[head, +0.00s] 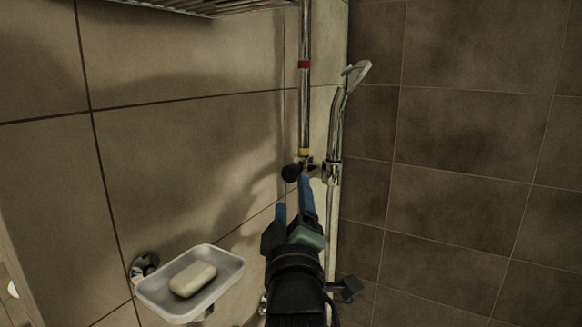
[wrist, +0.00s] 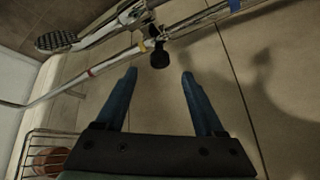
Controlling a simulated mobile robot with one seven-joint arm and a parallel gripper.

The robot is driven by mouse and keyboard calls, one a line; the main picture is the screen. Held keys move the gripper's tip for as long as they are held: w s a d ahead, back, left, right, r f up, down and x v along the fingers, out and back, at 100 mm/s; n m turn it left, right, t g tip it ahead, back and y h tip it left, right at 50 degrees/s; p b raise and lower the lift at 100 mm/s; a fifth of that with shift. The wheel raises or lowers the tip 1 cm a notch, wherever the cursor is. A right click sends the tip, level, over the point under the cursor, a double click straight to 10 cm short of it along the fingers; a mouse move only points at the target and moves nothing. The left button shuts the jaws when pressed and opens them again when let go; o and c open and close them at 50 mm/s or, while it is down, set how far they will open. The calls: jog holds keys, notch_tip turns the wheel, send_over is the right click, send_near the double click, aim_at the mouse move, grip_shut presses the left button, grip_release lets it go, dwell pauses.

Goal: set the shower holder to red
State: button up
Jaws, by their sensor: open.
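The shower holder (head: 312,167) sits on the chrome vertical rail (head: 305,110) just below a yellow band (head: 304,152). Its black knob (head: 290,173) sticks out to the left. A red band (head: 304,64) is well above it on the rail. The holder carries the hand shower (head: 357,73), tilted at the rail's right. My gripper (head: 292,193) is open, with blue fingers just below and in front of the knob. In the wrist view, the knob (wrist: 160,59) appears between and just beyond the fingertips (wrist: 159,75), with no visible contact. The red band (wrist: 90,72) is to the left.
A soap dish (head: 215,293) with a soap bar (head: 193,279) is on the left wall. A wire shelf (head: 200,7) is above, and it shows as a wire basket (wrist: 45,150) in the wrist view. A blue band (wrist: 234,5) marks the rail.

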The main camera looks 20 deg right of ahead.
aim_at(290, 179)
jog(key=p+x, duration=0.2)
jog(key=x, duration=0.6)
jog(key=shift+w, duration=0.2)
grip_shut()
jog(key=shift+f, duration=0.1)
jog(key=shift+f, duration=0.1)
dwell(1.1)
